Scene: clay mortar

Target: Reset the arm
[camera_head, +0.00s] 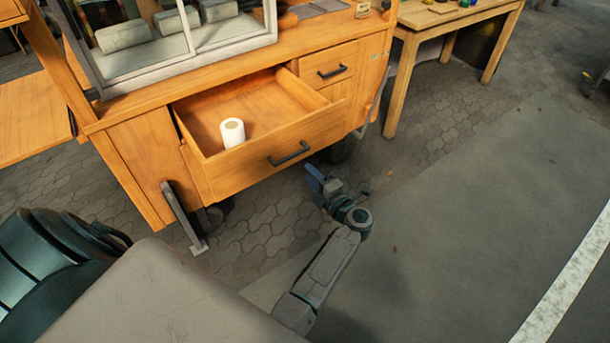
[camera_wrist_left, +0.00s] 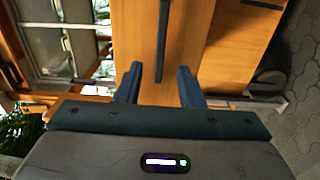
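My left gripper (camera_head: 315,178) is in front of the wooden cart (camera_head: 130,150), just right of and below the pulled-out drawer (camera_head: 240,165) in the head view. In the left wrist view my left gripper (camera_wrist_left: 159,82) has its two dark fingers well apart, with nothing between them. The drawer's black handle (camera_wrist_left: 163,42) lies beyond the fingertips, apart from them; in the head view the handle (camera_head: 289,153) is on the drawer front. My left arm stretches up from the bottom. My right gripper is out of view.
A white roll (camera_head: 232,132) stands inside the open drawer. A smaller drawer (camera_head: 328,65) beside it is shut. A wooden table (camera_head: 445,20) stands at the back right. The paved floor (camera_head: 470,190) to the right is clear.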

